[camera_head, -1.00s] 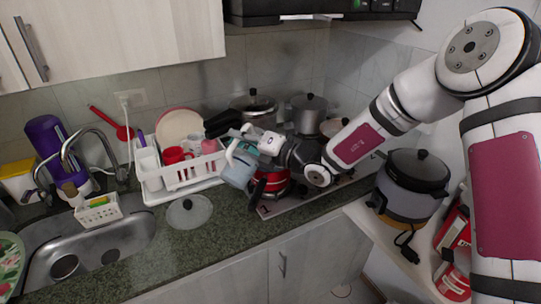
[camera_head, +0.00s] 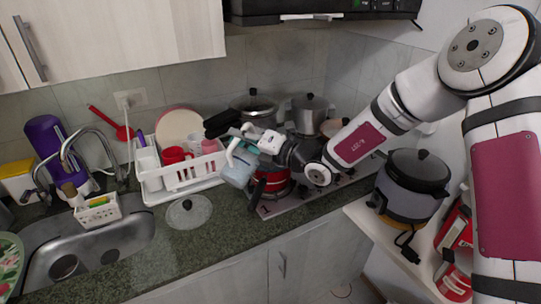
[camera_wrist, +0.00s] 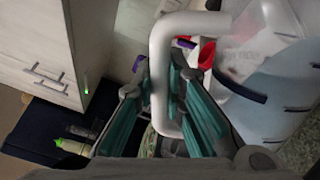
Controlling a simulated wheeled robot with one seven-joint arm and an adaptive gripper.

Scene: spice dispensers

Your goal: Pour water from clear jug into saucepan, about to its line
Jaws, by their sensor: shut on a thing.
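The clear jug (camera_head: 238,172), bluish and see-through with a white handle, hangs tilted in the air in the head view. My gripper (camera_head: 246,143) is shut on its handle. In the wrist view the white handle (camera_wrist: 161,75) passes between the teal fingers of my gripper (camera_wrist: 178,115), and the clear jug body (camera_wrist: 270,95) is at the right. A red saucepan (camera_head: 272,184) with a dark handle (camera_head: 257,194) sits on the stove, just right of and below the jug. The saucepan's inside, its line and any water in it cannot be made out.
A white dish rack (camera_head: 180,180) with red cups stands left of the jug. A glass lid (camera_head: 189,212) lies on the counter. Lidded pots (camera_head: 308,112) stand behind. A rice cooker (camera_head: 412,185) is at right. The front counter (camera_head: 215,240) is clear.

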